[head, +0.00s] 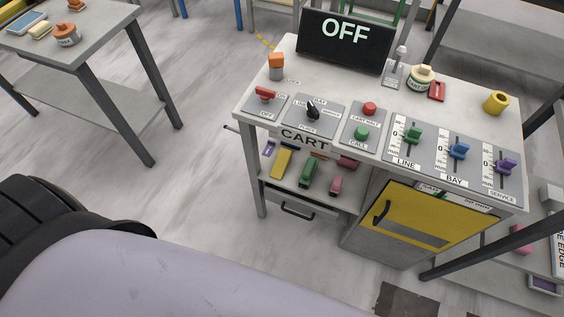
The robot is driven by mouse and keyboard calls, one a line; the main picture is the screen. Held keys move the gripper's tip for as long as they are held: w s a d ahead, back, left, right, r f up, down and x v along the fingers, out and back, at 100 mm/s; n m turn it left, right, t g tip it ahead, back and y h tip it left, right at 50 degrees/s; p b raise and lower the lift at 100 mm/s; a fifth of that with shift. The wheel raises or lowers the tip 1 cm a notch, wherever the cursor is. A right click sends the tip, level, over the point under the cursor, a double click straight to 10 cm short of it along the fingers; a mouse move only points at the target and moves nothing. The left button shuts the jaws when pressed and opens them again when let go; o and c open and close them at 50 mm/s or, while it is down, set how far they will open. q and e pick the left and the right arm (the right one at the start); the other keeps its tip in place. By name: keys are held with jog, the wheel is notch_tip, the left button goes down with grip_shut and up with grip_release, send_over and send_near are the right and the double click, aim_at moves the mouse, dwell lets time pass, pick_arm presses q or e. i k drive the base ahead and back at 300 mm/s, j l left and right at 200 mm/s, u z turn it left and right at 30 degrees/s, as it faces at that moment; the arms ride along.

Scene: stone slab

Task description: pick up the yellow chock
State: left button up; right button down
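A yellow elongated block (282,162), which looks like the yellow chock, lies on the open shelf (312,198) under the top of the control cart. A green block (308,172) and a pink block (336,186) lie to its right on the same shelf. The cart's panels partly cover the back of the shelf. Neither of my grippers shows in the head view.
The cart top (288,56) carries a dark "OFF" screen (346,41), switches, buttons, sliders and a yellow ring-like piece (496,102). A yellow cabinet door (420,215) is right of the shelf. A side table (112,24) stands at left. Bare floor (195,165) lies between.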

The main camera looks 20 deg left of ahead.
aim_at(284, 156)
jog(key=i+j, duration=0.15)
jog(key=j, duration=0.25)
jog(key=i+j, duration=0.15)
jog(key=j, duration=0.25)
jog(key=i+j, duration=0.15)
jog(key=j, duration=0.25)
jog(key=i+j, duration=0.15)
jog(key=j, duration=0.25)
jog(key=i+j, duration=0.15)
jog(key=j, duration=0.25)
jog(key=z, duration=0.05)
